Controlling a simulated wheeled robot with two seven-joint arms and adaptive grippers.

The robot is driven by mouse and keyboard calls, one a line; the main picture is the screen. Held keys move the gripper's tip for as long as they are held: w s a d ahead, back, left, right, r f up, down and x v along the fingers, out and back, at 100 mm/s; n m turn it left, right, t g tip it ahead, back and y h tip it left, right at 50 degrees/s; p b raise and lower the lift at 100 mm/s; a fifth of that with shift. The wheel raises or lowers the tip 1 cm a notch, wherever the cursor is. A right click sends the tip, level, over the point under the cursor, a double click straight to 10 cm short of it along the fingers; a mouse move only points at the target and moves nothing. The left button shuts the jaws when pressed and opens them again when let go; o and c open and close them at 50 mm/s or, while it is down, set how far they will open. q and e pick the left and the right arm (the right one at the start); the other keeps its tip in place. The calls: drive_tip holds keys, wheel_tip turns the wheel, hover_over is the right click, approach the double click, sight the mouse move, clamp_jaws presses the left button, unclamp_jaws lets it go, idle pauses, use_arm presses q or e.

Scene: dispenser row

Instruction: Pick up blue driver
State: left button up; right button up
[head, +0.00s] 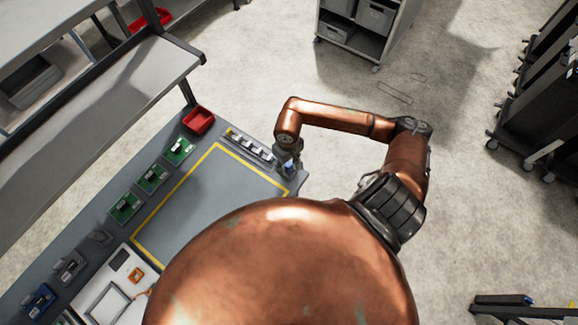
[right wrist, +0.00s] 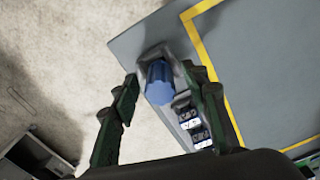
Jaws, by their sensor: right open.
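The blue driver (right wrist: 160,83) stands in the end place of a grey holder row (right wrist: 186,118) at the table's corner, seen nearly from above in the right wrist view. In the head view only a small blue part of the driver (head: 289,168) shows below my gripper. My right gripper (right wrist: 159,76) is open, with one green-black finger on each side of the driver in the picture. I cannot tell whether the fingers touch it or how far above it they are. In the head view the right gripper (head: 288,158) is over the table's far right corner. My left gripper is not in view.
Several dark and white pieces (right wrist: 193,122) sit in the row beside the driver. A yellow line (head: 180,200) frames a clear grey tabletop. Green boards (head: 152,177) line the left side, with a red bin (head: 199,120) at the back. A grey shelf (head: 110,100) overhangs at left.

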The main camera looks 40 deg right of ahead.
clamp_jaws()
idle(0.5)
drive_tip(key=shift+r, duration=0.1)
wheel_tip(320, 180, up, 10)
drive_tip(key=b, duration=0.2)
drive_tip(key=shift+b, duration=0.3)
drive_tip(key=c, duration=0.7)
unclamp_jaws()
clamp_jaws()
